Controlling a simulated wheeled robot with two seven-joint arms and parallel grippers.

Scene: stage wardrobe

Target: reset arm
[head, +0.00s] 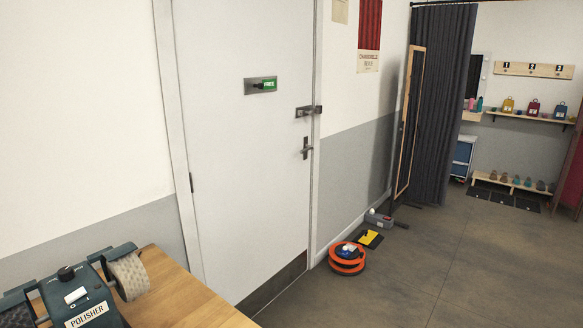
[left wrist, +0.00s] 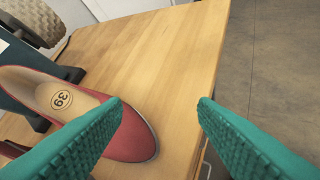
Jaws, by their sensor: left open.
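My left gripper (left wrist: 160,105) shows in the left wrist view as two teal ribbed fingers set wide apart. It is open with nothing between the fingertips. A red shoe (left wrist: 130,140) marked 39 on its insole lies on the wooden table (left wrist: 180,60), beside the left finger and partly hidden behind it. I cannot tell whether the finger touches the shoe. Neither gripper shows in the head view, and my right gripper is in no view.
A polisher (head: 90,313) stands on the wooden table at the lower left. A closed white door (head: 240,150) is beyond it. An orange reel (head: 347,266) and a grey box (head: 379,219) lie on the floor by the wall. The floor (head: 440,260) to the right is clear.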

